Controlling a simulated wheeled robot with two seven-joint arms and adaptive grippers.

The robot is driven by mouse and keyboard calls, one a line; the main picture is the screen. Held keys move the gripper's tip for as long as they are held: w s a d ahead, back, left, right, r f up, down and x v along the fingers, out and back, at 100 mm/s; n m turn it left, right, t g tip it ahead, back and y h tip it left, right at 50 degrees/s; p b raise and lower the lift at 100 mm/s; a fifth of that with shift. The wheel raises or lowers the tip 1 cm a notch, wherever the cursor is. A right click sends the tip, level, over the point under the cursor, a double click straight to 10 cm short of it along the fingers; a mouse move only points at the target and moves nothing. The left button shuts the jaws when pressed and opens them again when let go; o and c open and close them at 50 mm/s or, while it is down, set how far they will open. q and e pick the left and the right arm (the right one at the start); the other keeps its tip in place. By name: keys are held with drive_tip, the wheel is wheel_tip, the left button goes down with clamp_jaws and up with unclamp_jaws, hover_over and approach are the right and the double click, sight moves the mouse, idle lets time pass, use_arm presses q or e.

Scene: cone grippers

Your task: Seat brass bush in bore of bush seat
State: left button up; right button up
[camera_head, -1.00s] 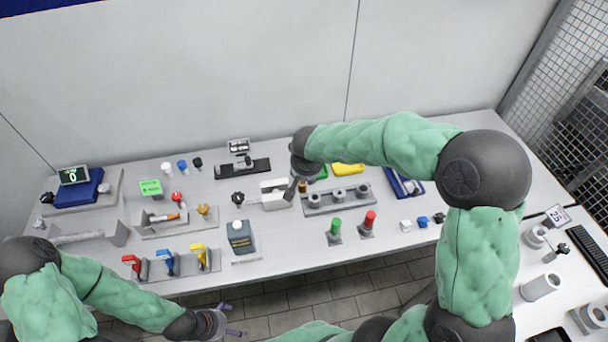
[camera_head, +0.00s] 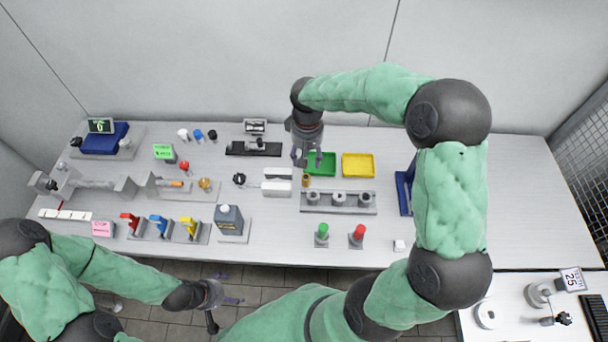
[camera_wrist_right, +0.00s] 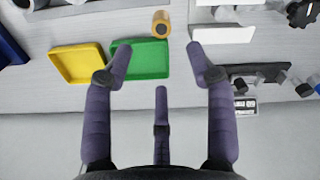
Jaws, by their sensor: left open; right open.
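The brass bush (camera_head: 306,181) is a small gold-brown cylinder between the green tray and the white blocks. In the right wrist view its round end with a dark hole (camera_wrist_right: 160,24) shows. My right gripper (camera_head: 310,159) is open and empty, above the bench at the green tray, apart from the bush. Its fingers (camera_wrist_right: 158,62) spread wide in the wrist view, with the bush beyond the tips. A grey base with three upright ringed cylinders (camera_head: 366,210) stands in front of the bush; I cannot tell whether it is the bush seat. My left gripper (camera_head: 225,300) is open and empty, off the bench's front edge.
The green tray (camera_head: 327,158) and yellow tray (camera_head: 358,165) lie close to the bush. White blocks (camera_head: 277,188) stand at its left. Green (camera_head: 321,231) and red (camera_head: 358,232) posts stand near the front. A blue holder (camera_head: 404,192) is partly hidden by my right arm.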

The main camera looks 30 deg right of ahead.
drive_tip(key=b, duration=0.1)
hover_over(306, 177)
wheel_tip(306, 177, down, 6)
drive_tip(key=shift+r, duration=0.2)
wheel_tip(306, 177, down, 5)
drive_tip(key=shift+r+b, duration=0.15)
drive_tip(key=shift+b, duration=0.7)
clamp_jaws()
